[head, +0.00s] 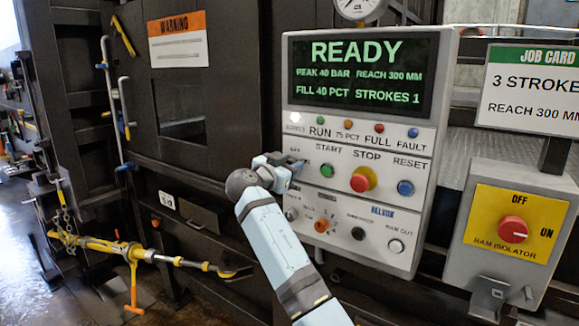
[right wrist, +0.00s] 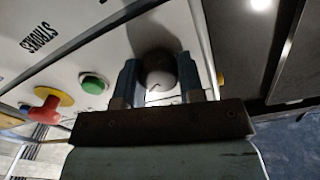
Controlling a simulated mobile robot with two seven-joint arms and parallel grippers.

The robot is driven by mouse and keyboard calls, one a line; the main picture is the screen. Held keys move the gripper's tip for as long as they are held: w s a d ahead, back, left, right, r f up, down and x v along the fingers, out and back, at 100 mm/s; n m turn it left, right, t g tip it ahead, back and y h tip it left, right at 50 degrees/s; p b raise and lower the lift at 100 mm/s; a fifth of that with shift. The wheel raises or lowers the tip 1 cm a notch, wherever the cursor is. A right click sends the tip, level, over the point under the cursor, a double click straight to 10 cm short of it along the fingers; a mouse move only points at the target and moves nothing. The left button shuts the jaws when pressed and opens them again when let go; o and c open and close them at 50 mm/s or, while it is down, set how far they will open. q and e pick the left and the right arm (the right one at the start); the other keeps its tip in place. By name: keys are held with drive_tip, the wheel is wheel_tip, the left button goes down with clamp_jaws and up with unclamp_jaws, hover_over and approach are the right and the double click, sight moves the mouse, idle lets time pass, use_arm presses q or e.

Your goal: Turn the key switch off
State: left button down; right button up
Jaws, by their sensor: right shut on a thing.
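The grey control panel (head: 430,130) has a screen reading READY. My right gripper (head: 287,165) is at the panel's left side, left of the green START button (head: 327,170). In the right wrist view its two blue fingers (right wrist: 159,88) are on either side of a round grey key switch (right wrist: 160,70) and shut on it. In the head view the key switch is hidden behind the gripper, and its off mark cannot be read. My left gripper is not in view.
The red STOP button (head: 359,182) and blue RESET button (head: 405,188) are to the right. Below are an orange selector (head: 321,226) and other round controls. A yellow bar (head: 110,246) crosses at lower left.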

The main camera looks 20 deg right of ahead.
drive_tip(key=shift+f+n+b, duration=0.1)
drive_tip(key=shift+n+b, duration=0.35)
drive_tip(key=shift+n, duration=0.65)
drive_tip(key=n, duration=0.2)
drive_tip(key=shift+n, duration=0.3)
drive_tip(key=n, duration=0.3)
drive_tip(key=shift+n, duration=0.3)
drive_tip(key=shift+n+p, duration=0.4)
drive_tip(key=shift+n, duration=1.3)
drive_tip(key=o, duration=0.9)
